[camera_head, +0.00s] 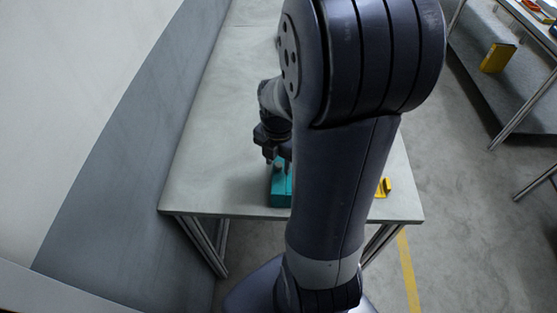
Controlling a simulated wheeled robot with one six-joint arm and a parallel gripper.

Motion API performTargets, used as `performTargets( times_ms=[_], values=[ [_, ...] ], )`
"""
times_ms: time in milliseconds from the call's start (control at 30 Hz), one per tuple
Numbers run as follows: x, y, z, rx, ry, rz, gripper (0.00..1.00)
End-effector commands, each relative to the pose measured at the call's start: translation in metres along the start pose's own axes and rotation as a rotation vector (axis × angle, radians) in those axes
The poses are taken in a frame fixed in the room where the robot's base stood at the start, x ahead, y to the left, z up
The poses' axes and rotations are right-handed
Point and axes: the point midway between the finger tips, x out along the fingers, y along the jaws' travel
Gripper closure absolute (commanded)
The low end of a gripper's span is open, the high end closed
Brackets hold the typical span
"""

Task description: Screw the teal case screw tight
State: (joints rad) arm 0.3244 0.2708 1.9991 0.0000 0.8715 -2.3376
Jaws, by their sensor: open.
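The teal case (280,192) sits on the grey table near its front edge, partly hidden behind my arm. A small yellowish knob, which looks like the case screw (279,168), shows at the top of the case. My gripper (277,161) points down right at the top of the case, by the screw. The fingers are open. The view is too small to tell whether they touch the screw or stand around it. My arm hides the right part of the case.
The grey table (205,165) is clear on the left and at the back. A yellow object (384,187) lies near the front right, partly behind my arm. A wall stands close on the left. A shelf with a yellow box (497,58) is at the far right.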

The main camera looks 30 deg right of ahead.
Motion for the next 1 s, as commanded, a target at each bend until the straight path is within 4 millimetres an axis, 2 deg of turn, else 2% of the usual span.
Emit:
performTargets(
  times_ms=[300, 800, 1000],
  values=[
    [0.003, -0.0001, -0.0001, 0.0, 0.0, 0.0, 0.6],
    [0.0027, 0.0, 0.0, 0.0, 0.0, 0.0, 1.0],
    [0.0026, 0.0001, 0.0, 0.006, 0.0, 0.0, 1.0]
  ],
)
